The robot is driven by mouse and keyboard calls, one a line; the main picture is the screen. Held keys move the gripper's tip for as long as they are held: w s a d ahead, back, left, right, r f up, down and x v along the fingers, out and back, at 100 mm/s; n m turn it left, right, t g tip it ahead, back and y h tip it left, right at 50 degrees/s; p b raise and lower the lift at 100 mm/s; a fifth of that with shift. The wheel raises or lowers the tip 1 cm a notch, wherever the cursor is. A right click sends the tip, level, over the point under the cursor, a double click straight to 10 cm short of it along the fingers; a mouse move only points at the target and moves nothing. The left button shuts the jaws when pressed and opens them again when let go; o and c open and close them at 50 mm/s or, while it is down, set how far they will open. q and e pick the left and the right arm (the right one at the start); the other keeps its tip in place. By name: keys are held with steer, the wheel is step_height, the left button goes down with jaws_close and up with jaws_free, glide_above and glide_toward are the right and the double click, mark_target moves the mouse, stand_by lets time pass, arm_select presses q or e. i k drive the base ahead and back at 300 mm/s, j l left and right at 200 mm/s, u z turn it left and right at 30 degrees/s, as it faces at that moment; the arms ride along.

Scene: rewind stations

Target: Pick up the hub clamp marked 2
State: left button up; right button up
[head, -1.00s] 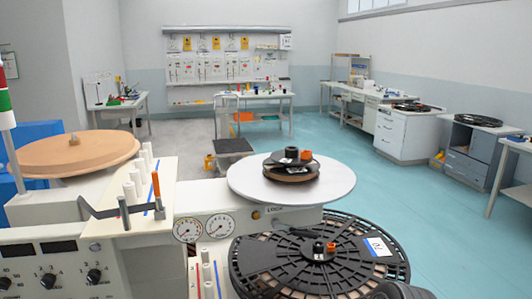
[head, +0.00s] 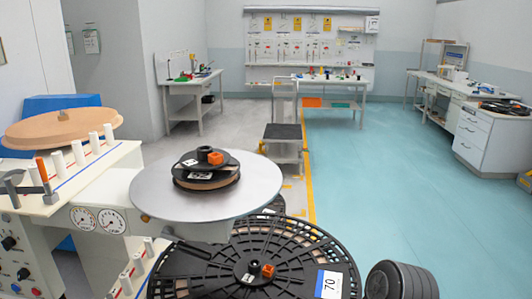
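No marking 2 is readable, so I cannot tell which part is the hub clamp marked 2. On the pale round turntable (head: 150,190) sits a stack of small dark reels (head: 228,178). A short black part (head: 203,153) and an orange part (head: 215,158) sit on top of the stack. A large black slotted reel (head: 215,262) lies nearer, with a small black part (head: 254,266) and an orange part (head: 268,270) at its hub. A small white tag (head: 247,278) beside them is too small to read. Neither of my grippers is in view.
A white console with two gauges (head: 97,219) and a row of white pegs (head: 78,152) stands at left. A wooden disc (head: 30,128) is behind it. A cart (head: 283,132) stands beyond the turntable.

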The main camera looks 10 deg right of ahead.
mark_target(200, 160)
steer(key=l, duration=1.9)
steer(key=k, duration=0.05)
